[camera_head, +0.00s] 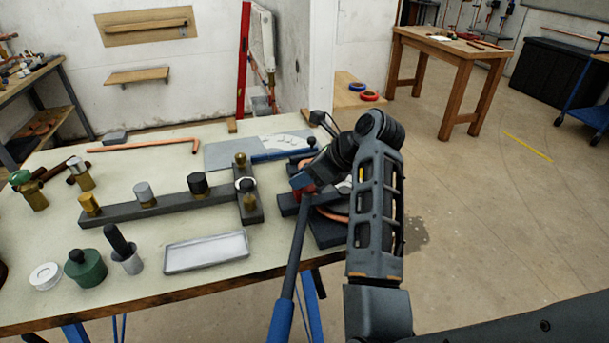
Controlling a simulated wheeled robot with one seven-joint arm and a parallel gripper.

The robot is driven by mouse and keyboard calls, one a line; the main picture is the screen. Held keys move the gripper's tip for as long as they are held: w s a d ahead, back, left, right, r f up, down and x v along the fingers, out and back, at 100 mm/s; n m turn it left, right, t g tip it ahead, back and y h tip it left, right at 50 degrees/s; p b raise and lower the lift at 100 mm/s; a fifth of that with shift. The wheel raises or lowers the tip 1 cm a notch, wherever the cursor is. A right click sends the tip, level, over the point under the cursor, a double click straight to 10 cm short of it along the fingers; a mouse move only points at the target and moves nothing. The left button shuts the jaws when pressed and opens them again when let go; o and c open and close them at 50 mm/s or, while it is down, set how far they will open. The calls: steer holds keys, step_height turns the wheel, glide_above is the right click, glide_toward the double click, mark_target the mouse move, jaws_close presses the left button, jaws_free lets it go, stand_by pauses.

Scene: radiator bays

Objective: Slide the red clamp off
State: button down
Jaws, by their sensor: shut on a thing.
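My gripper (302,183) is at the right end of the workbench, low over a dark block with copper-coloured pipe. It is shut on the red clamp (306,190), of which only a small red patch shows. My arm and gripper hide most of the clamp and what it sits on. A dark bar with a blue handle (282,315) runs from just below the gripper toward the front, past the table edge. I cannot tell whether it touches the clamp.
A dark rail with fittings (168,206) lies left of the gripper. A pale tray (206,252), a green jar (86,268) and a white ring (45,276) are near the front edge. A copper pipe (150,147) lies at the back. Open floor is to the right.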

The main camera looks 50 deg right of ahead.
mark_target(291, 201)
steer(key=shift+w+a, duration=0.5)
steer(key=shift+a, duration=0.2)
steer(key=shift+w+a, duration=0.45)
steer(key=shift+a, duration=0.25)
steer(key=c, duration=0.8)
jaws_free()
steer(key=v, duration=0.7)
steer(key=shift+s+r, duration=0.25)
steer(key=shift+s, duration=0.05)
steer(key=shift+s, duration=0.1)
